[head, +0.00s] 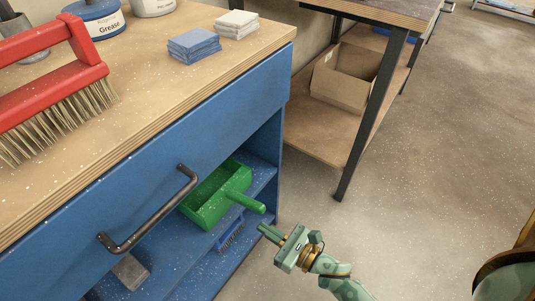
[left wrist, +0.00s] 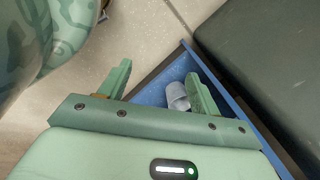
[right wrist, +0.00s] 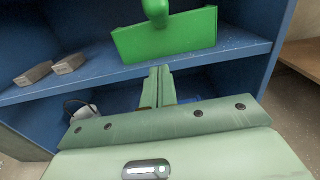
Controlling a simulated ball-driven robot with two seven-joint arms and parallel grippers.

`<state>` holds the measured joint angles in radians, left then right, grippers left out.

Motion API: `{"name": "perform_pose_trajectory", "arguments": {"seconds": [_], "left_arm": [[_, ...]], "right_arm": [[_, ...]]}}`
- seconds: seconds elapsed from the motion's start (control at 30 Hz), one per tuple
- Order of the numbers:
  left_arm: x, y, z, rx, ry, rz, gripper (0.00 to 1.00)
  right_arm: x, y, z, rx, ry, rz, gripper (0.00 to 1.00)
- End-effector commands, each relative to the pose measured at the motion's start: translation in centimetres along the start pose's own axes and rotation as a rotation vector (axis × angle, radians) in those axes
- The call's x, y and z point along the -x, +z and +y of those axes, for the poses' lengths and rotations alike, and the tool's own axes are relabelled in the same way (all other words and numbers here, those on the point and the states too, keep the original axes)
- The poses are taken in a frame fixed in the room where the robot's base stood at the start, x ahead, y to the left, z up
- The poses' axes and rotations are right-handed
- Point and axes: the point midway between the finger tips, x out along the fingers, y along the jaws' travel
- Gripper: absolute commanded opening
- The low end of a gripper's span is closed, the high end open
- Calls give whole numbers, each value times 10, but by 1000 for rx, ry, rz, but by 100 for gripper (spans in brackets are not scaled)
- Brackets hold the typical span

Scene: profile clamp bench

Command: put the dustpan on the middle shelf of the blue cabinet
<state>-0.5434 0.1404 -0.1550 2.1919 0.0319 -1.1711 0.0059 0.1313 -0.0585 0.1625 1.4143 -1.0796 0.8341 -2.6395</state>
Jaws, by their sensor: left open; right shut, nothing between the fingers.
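The green dustpan (head: 207,197) rests on a shelf inside the blue cabinet (head: 240,118), with its handle sticking out over the shelf's front edge. It also shows in the right wrist view (right wrist: 165,40), on the blue shelf (right wrist: 235,47) with a lower compartment below. My right gripper (head: 266,231) is shut and empty, just in front of and below the handle end, apart from it. The right wrist view shows its closed fingers (right wrist: 160,76) below the pan. My left gripper (left wrist: 160,85) is open and empty; the head view does not show it.
Two grey-brown blocks (right wrist: 50,68) lie on the shelf left of the dustpan. A blue brush (head: 230,232) is lower down. The dark drawer handle (head: 150,212) juts out above the opening. A red brush (head: 55,75) lies on the worktop. Floor to the right is clear.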

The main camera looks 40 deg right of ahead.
Motion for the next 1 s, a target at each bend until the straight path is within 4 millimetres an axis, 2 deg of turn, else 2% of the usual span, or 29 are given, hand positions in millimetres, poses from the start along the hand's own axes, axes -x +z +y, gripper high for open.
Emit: {"name": "perform_pose_trajectory", "arguments": {"seconds": [0.2,0.43,0.6,1.0], "left_arm": [[0,-21,4,39,11,77,63],[5,-42,4,77,17,154,63],[8,-51,2,93,15,189,63],[10,-50,4,98,22,191,63]], "right_arm": [[-49,-4,0,-4,0,1,0],[-87,-4,0,-4,-1,4,0],[-100,-3,0,-4,-1,4,0],[-104,-2,0,-4,-1,3,0]]}}
